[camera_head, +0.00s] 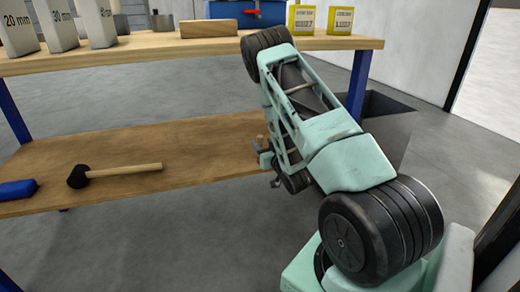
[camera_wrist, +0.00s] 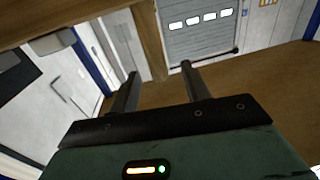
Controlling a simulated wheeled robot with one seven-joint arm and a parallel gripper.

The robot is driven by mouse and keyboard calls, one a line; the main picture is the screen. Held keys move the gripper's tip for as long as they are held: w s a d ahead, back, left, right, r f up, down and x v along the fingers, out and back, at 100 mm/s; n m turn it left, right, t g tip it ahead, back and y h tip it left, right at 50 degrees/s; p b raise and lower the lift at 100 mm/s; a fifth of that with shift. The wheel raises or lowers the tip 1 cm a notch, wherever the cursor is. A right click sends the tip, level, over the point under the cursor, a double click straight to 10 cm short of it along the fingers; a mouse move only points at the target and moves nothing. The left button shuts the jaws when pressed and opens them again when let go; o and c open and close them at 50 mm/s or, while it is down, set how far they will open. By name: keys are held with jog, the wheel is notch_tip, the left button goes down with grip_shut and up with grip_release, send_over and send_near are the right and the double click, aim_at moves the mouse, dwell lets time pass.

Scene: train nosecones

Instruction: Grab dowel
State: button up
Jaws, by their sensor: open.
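My gripper (camera_head: 267,158) is low over the right part of the lower wooden shelf, partly hidden by my arm in the head view. In the wrist view its two fingers (camera_wrist: 159,71) are apart, with nothing clamped between them. An upright pale wooden piece (camera_wrist: 150,38), which looks like the dowel, shows beyond and between the fingertips. I cannot tell how far it is from them. In the head view only a small wooden bit (camera_head: 260,139) shows beside the gripper, the rest being hidden.
A mallet (camera_head: 115,172) and a blue object (camera_head: 18,190) lie on the lower shelf (camera_head: 190,147). The upper tabletop (camera_head: 140,53) bears marked blocks, yellow boxes (camera_head: 340,20) and a blue toolbox (camera_head: 248,10). A dark bin (camera_head: 390,120) stands right of the blue-legged table.

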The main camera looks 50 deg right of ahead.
aim_at(261, 141)
jog(key=shift+r+b+x, duration=0.2)
jog(key=shift+b+x, duration=0.9)
jog(key=shift+x, duration=1.65)
jog(key=shift+d, duration=0.1)
jog(key=shift+c, duration=0.4)
grip_shut()
